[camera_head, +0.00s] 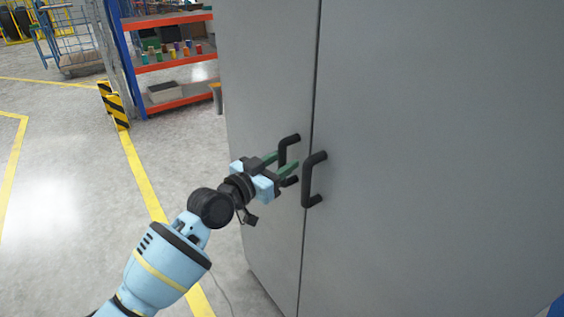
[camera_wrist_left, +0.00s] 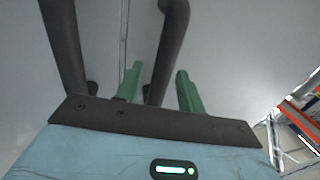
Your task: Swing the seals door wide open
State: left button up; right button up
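A tall grey cabinet has two doors meeting at a vertical seam, with no label readable. The left door (camera_head: 265,80) has a black bar handle (camera_head: 283,152); the right door (camera_head: 430,130) has a similar handle (camera_head: 308,180). Both doors look shut. My left gripper (camera_head: 282,164) is at the left door's handle, its green fingers open. In the left wrist view the fingers (camera_wrist_left: 157,87) stand on either side of that handle (camera_wrist_left: 170,45), with gaps showing; the other handle (camera_wrist_left: 65,45) is outside them. My right gripper is not in view.
A blue and orange shelf rack (camera_head: 165,65) with small coloured items stands behind, left of the cabinet. A yellow-black post guard (camera_head: 115,107) stands by it. The floor (camera_head: 60,190) left of the cabinet is clear, with yellow lines.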

pick_arm(q)
jog(key=shift+w+d, duration=0.2)
jog(key=shift+w, duration=0.05)
jog(key=c, duration=0.8)
grip_shut()
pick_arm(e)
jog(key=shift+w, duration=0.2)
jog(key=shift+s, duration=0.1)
